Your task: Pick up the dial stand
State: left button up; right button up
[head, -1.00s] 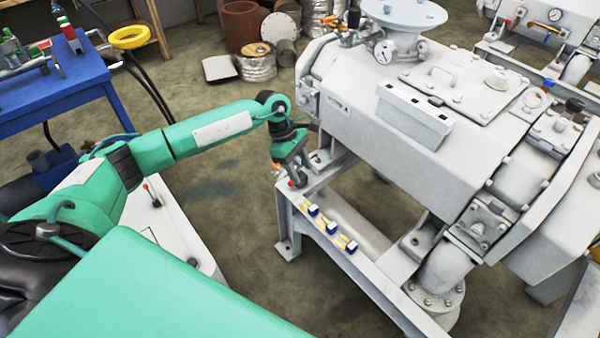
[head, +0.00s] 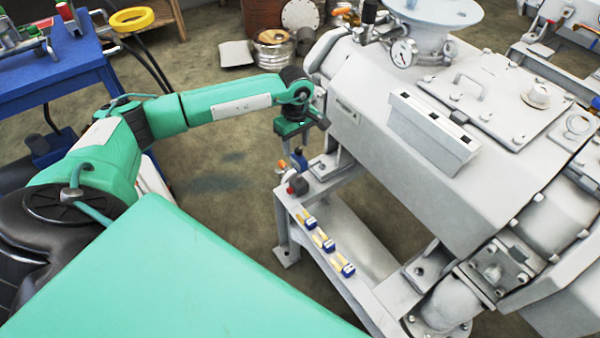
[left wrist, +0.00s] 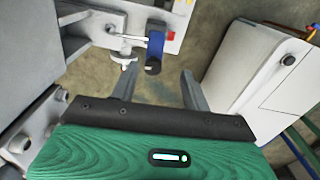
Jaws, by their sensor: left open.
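My right gripper is in neither view.
Several blue and yellow pieces, one of them a blue-ended piece (head: 328,245), lie along the rail (head: 350,290). The large grey vacuum machine (head: 400,150) stands close to the right of my gripper. A blue table (head: 60,75) stands at the left. Open floor lies between.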

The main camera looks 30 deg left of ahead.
aim_at(298, 160)
pick_arm(q)
jog(key=f, duration=0.5)
jog(key=w+f, duration=0.1)
jog(key=f, duration=0.2)
jog(key=shift+f, duration=0.3)
grip_shut()
jog(key=shift+r, duration=0.1)
dwell(1.0)
